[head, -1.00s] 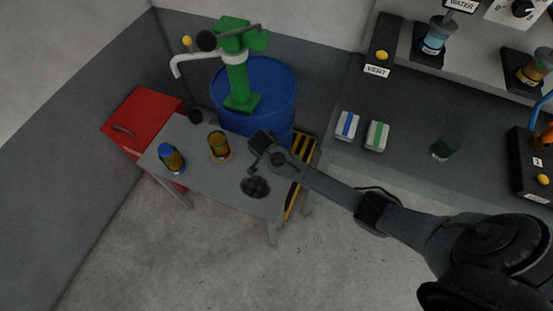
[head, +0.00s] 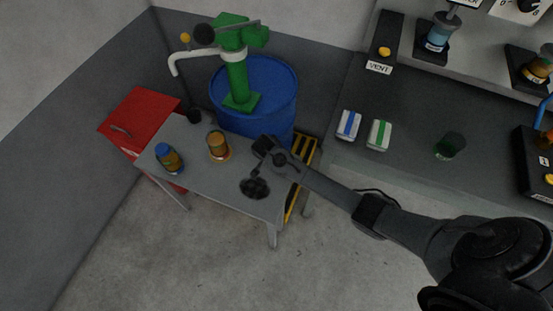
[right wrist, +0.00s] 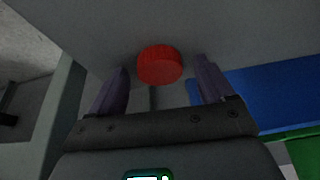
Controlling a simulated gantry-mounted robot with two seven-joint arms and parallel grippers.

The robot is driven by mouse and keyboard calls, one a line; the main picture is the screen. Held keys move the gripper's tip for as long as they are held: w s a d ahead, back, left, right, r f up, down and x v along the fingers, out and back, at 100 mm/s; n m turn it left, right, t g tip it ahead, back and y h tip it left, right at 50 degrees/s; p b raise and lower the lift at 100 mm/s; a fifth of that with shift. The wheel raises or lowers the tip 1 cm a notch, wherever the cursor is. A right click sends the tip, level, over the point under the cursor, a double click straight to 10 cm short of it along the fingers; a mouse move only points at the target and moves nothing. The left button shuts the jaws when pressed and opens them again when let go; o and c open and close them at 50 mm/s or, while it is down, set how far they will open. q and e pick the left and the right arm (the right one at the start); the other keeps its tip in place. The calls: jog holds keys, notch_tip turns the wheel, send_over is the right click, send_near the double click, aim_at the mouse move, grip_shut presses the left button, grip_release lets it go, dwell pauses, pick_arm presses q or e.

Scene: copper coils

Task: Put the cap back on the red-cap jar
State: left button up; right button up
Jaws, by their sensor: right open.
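An open-topped amber jar (head: 218,147) stands upright on the small grey table. My right gripper (head: 264,149) is low over the table's right part, to the right of the amber jar. In the right wrist view its two fingers (right wrist: 161,72) are apart, with the red cap showing between them, not gripped. My left gripper is not in view.
A black round item (head: 255,187) lies near the grey table's (head: 210,180) front right. The blue drum (head: 270,95) with a green pump is behind, a red cabinet (head: 140,115) at left, a workbench (head: 400,170) at right.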

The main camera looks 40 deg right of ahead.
jog(key=c, duration=1.2)
jog(key=shift+o, duration=0.2)
jog(key=shift+r, duration=0.1)
notch_tip(320, 180, up, 8)
jog(key=p, duration=0.3)
jog(key=shift+r, duration=0.95)
